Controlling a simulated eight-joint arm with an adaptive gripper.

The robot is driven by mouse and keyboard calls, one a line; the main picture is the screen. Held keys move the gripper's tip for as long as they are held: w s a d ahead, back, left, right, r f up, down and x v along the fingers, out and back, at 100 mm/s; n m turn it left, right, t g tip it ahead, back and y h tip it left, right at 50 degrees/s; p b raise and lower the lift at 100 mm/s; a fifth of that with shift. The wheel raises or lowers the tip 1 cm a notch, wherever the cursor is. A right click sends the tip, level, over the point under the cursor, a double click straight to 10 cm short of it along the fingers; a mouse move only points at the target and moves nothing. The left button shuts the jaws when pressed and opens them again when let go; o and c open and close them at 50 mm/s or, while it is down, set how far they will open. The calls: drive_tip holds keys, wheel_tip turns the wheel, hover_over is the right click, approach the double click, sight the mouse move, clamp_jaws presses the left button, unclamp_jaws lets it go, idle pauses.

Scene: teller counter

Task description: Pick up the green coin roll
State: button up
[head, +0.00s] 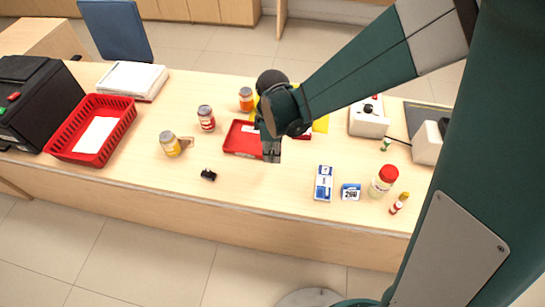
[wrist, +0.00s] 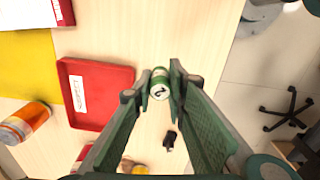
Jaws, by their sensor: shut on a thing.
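The green coin roll (wrist: 159,86) has a green body and a pale end with a dark mark. In the wrist view it sits between the two fingertips of my gripper (wrist: 159,92), which is shut on it. In the head view my gripper (head: 271,152) points down at the right edge of the red tray (head: 232,150). My arm and fingers mostly hide the roll there. I cannot tell how far it is above the counter.
The labelled red tray (wrist: 115,90) lies close to the left in the wrist view. Several jars, including a yellow one (head: 170,146), stand to the left. A small black object (head: 208,175) lies in front. A blue-white box (head: 323,184) and a red-lidded bottle (head: 382,182) are right.

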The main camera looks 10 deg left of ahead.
drive_tip(key=shift+r, duration=0.5)
drive_tip(key=shift+w, duration=0.1)
idle(0.3)
drive_tip(key=shift+w+a, duration=0.2)
drive_tip(key=shift+a, duration=0.05)
drive_tip(key=w+a+n+p, duration=0.1)
drive_tip(key=w+a+n, duration=0.6)
drive_tip(key=w+a, duration=0.4)
drive_tip(key=shift+w+a+r+n, duration=0.3)
drive_tip(key=shift+w+n, duration=0.1)
drive_tip(key=shift+w, duration=0.85)
drive_tip(key=shift+f, duration=0.1)
drive_tip(key=shift+f, duration=3)
